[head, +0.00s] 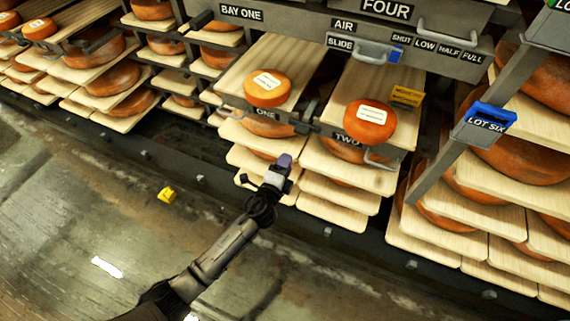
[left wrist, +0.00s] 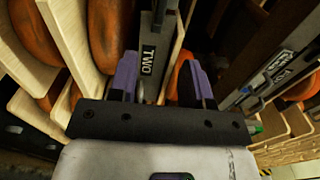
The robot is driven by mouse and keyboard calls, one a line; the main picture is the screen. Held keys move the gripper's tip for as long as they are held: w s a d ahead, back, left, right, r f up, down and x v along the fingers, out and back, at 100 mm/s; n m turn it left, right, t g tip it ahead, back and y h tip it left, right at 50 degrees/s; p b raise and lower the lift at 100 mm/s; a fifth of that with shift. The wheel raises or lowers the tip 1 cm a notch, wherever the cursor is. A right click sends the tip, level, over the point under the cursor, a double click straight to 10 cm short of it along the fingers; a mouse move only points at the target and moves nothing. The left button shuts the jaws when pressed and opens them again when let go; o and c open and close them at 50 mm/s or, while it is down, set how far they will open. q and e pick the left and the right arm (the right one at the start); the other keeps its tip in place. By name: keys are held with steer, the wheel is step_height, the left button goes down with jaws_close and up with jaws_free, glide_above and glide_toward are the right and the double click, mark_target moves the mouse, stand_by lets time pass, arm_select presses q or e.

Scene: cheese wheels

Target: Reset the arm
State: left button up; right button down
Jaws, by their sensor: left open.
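My left arm reaches in from the lower left of the head view. Its gripper (head: 283,163) is in front of the shelf stacks below the boards labelled ONE and TWO. In the left wrist view the gripper's two purple fingers (left wrist: 160,80) stand apart with nothing held between them. The TWO label (left wrist: 148,60) shows beyond the gap between the fingers. An orange cheese wheel (left wrist: 180,75) is partly hidden behind the right finger. My right gripper does not show in either view.
Small cheese wheels with paper labels sit on board ONE (head: 267,88) and board TWO (head: 370,121). A yellow card (head: 407,96) stands behind the second. Shelves with larger wheels (head: 525,150) are at right. A yellow block (head: 167,195) lies on the open floor.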

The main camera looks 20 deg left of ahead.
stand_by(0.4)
arm_select(q)
steer(key=s+a+r+n+g+y, duration=0.3)
steer(key=s+a+n+g+y, duration=0.3)
steer(key=n, duration=0.8)
steer(key=s+d+r+n+g+h+p, duration=0.1)
steer(key=s+d+r+g+h+p, duration=0.3)
steer(key=s, duration=0.7)
steer(key=s+g+p, duration=0.2)
steer(key=s+p, duration=0.4)
steer(key=s, duration=0.5)
steer(key=s+d+r+n+g+h+p, duration=0.1)
steer(key=s+r+g+h+p, duration=0.15)
steer(key=s+p, duration=0.65)
step_height(320, 180, up, 37)
steer(key=s+p, duration=0.1)
steer(key=p, duration=3.2)
steer(key=shift+s+d+p, duration=0.15)
steer(key=shift+s+p, duration=0.15)
steer(key=shift+p, duration=0.05)
